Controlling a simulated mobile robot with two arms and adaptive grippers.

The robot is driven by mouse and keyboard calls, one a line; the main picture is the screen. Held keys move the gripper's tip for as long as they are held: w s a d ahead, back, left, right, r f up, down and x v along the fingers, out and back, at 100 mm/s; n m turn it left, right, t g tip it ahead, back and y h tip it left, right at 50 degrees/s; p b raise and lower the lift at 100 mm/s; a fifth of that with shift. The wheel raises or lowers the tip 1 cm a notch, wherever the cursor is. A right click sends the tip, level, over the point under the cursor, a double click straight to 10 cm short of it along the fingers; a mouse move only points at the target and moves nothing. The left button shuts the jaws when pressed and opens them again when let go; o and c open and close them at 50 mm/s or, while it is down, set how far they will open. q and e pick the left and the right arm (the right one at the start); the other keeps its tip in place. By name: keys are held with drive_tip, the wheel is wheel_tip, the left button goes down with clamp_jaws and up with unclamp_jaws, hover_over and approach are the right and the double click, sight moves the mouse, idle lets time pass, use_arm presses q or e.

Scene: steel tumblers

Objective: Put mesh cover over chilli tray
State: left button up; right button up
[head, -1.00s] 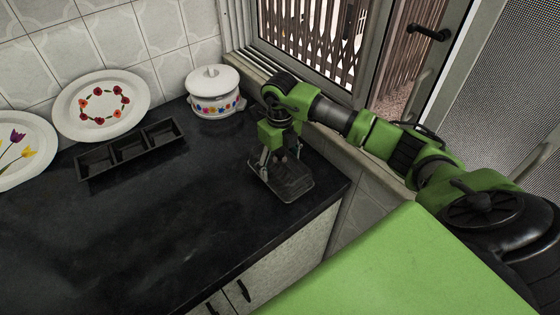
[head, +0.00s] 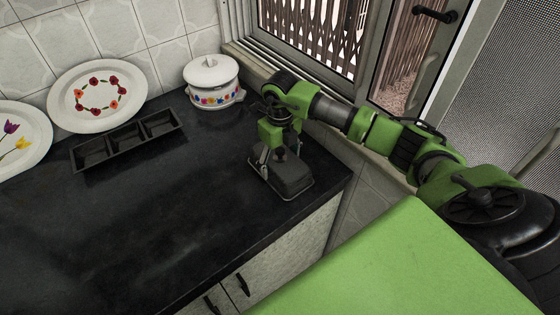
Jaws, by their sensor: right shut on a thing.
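My right gripper (head: 279,160) points down at the right end of the dark counter and is shut on the top of a dark, box-like mesh cover (head: 293,178). The cover sits low, right over a shallow tray with a thin light rim (head: 299,195), which I take to be the chilli tray. The rim shows along the cover's front and right edges. The inside of the tray and any chillies are hidden. I cannot tell whether the cover touches the tray. My left gripper is out of view.
A black three-compartment tray (head: 131,153), apparently empty, lies on the counter (head: 150,225) at the left. Two flowered plates (head: 97,83) (head: 18,150) lean on the tiled wall. A lidded white pot (head: 212,73) stands at the back by the window. The counter's middle is clear.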

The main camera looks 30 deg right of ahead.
drive_tip(key=shift+f, duration=0.1)
drive_tip(key=o, duration=1.2)
